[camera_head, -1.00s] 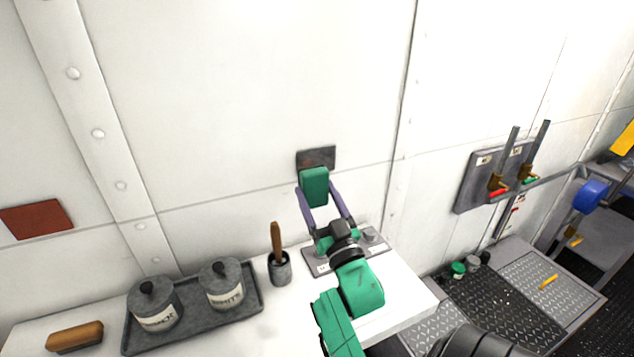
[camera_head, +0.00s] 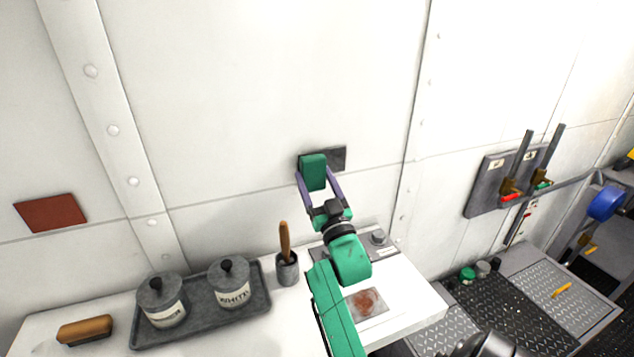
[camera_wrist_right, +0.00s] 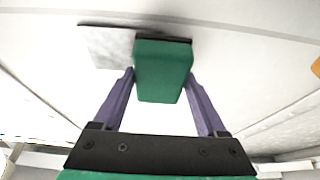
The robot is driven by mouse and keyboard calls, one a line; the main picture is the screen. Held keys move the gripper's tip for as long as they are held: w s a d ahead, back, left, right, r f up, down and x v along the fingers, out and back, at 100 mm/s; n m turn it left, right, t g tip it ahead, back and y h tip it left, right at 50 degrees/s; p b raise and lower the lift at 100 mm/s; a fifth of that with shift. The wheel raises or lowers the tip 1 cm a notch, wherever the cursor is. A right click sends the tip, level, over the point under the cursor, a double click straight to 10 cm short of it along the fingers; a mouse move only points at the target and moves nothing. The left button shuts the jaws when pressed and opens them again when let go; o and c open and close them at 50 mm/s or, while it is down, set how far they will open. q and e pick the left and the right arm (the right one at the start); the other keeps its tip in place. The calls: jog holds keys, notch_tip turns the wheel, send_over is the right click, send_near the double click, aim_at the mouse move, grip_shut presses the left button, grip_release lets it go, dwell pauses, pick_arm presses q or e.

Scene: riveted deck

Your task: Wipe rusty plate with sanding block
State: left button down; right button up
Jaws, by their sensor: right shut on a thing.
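My right gripper (camera_head: 315,182) is shut on a green sanding block (camera_head: 313,170), held between its purple fingers. The block also shows in the right wrist view (camera_wrist_right: 163,72). A small grey plate (camera_head: 338,158) is on the white wall; the block covers its left part in the head view. The plate's bare part shows left of the block in the right wrist view (camera_wrist_right: 108,46). The block looks very close to the plate; I cannot tell whether they touch. A flat grey piece with a rust-brown patch (camera_head: 366,303) lies on the table. My left gripper is not in view.
A rust-red square (camera_head: 50,213) is on the wall at left. The white table (camera_head: 415,300) holds a dark tray (camera_head: 200,322) with two lidded pots, a wooden-handled brush in a cup (camera_head: 287,265) and a brown-topped brush (camera_head: 85,330). A lever panel (camera_head: 487,185) stands at right.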

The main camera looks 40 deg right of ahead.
jog(key=shift+w+d, duration=0.2)
jog(key=shift+w, duration=0.3)
jog(key=shift+w+d, duration=0.15)
jog(key=shift+w, duration=0.3)
dwell(0.4)
jog(key=shift+s+d, duration=0.75)
jog(key=shift+d, duration=1.2)
jog(key=shift+w+a+r, duration=0.1)
jog(key=shift+w+a, duration=0.15)
jog(key=shift+a, duration=0.4)
jog(key=shift+w+a+f, duration=0.1)
jog(key=shift+w+a, duration=0.15)
jog(key=shift+a, duration=0.45)
jog(key=shift+w+a+r, duration=0.1)
jog(key=shift+w+a, duration=0.15)
jog(key=shift+a, duration=0.4)
jog(key=shift+s+a+p, duration=0.15)
jog(key=shift+s+p, duration=0.3)
jog(key=shift+p, duration=0.15)
jog(key=s, duration=0.2)
jog(key=s+a+p, duration=0.1)
jog(key=s, duration=0.1)
jog(key=shift+a, duration=0.2)
jog(key=shift+s+a, duration=0.1)
jog(key=shift+s, duration=0.15)
